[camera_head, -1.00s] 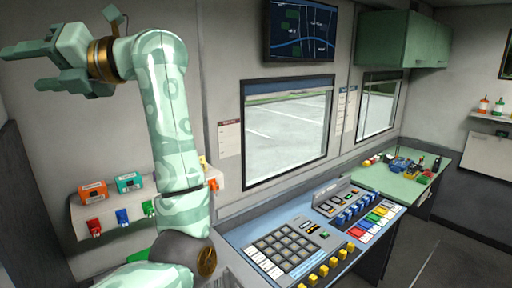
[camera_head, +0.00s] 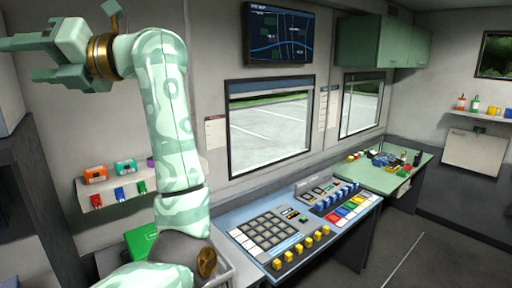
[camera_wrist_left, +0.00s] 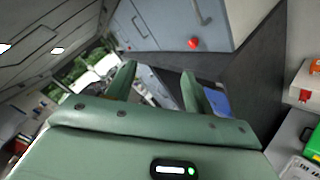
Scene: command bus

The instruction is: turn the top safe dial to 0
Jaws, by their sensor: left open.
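No safe dial can be made out in either view. My left gripper (camera_head: 18,58) is raised at the upper left of the head view, its fingers pointing left, open and empty. It also shows in the wrist view (camera_wrist_left: 158,82), with its two fingers apart and nothing between them. Beyond the fingers in the wrist view is a grey-blue cabinet front (camera_wrist_left: 175,22) with a handle and a red round knob (camera_wrist_left: 194,43); I cannot tell what the knob belongs to. My right gripper is not in view.
A console (camera_head: 285,228) with keys and coloured buttons stands below the window. A green-topped table (camera_head: 385,178) is beyond it. A wall shelf (camera_head: 120,208) with small boxes is behind my left arm. A dark unit (camera_head: 40,215) stands at the left edge. Floor (camera_head: 430,255) at right is clear.

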